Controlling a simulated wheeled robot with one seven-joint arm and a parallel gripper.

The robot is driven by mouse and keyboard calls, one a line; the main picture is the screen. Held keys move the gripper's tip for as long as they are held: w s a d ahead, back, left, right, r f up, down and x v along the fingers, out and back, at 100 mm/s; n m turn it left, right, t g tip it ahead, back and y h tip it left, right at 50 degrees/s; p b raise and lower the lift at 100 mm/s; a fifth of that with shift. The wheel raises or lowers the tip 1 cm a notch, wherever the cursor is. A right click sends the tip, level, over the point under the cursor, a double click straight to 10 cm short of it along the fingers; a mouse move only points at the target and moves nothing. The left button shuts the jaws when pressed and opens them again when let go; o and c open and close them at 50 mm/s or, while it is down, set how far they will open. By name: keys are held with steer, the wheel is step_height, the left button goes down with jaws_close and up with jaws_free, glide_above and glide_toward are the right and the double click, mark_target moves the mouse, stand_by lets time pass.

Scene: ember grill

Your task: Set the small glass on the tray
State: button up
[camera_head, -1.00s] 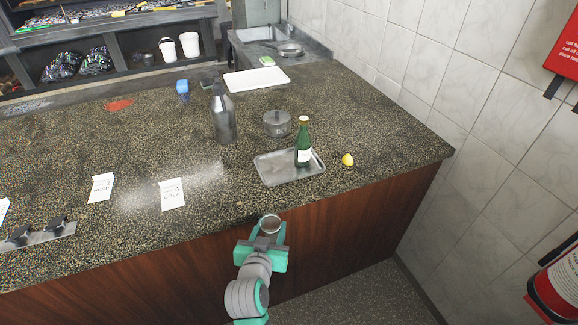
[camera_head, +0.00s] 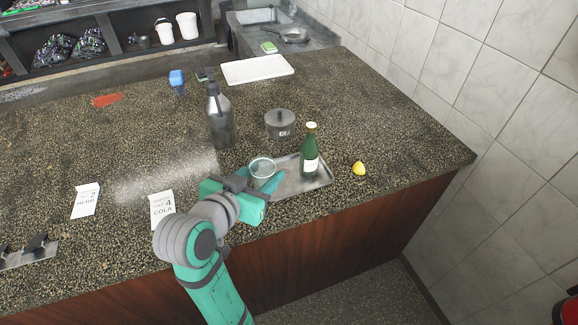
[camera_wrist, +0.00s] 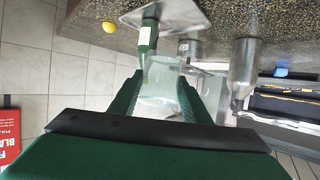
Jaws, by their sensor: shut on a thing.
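The small glass (camera_head: 262,168) is clear with a round rim and is held by my gripper (camera_head: 259,180). In the wrist view the clear glass (camera_wrist: 160,88) sits between the two green fingers. The metal tray (camera_head: 296,188) lies on the counter near its front edge. The glass shows over the tray's left end in the head view; I cannot tell whether it touches the tray. A green bottle (camera_head: 310,152) with a white label stands upright on the tray's right part. My gripper hides the tray's left front part.
A lidded metal pot (camera_head: 280,124) and a grey bottle (camera_head: 219,120) stand behind the tray. A lemon (camera_head: 359,168) lies right of it. A cola card (camera_head: 161,208) stands left of my arm. A white board (camera_head: 257,69) lies at the back.

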steer(key=w+d+f, duration=0.1)
steer(key=w+f, duration=0.2)
steer(key=w, duration=0.1)
steer(key=w+d+f, duration=0.1)
steer(key=w+f, duration=0.2)
steer(key=w, duration=0.1)
steer(key=w+d+f, duration=0.1)
steer(key=w+f, duration=0.2)
steer(key=w, duration=0.1)
steer(key=shift+w+d, duration=0.15)
steer(key=shift+w, duration=0.1)
steer(key=shift+w+d+f, duration=0.1)
steer(key=shift+w+f, duration=0.25)
steer(key=shift+f, duration=1.55)
steer(key=o, duration=1.1)
steer(key=shift+f, duration=0.1)
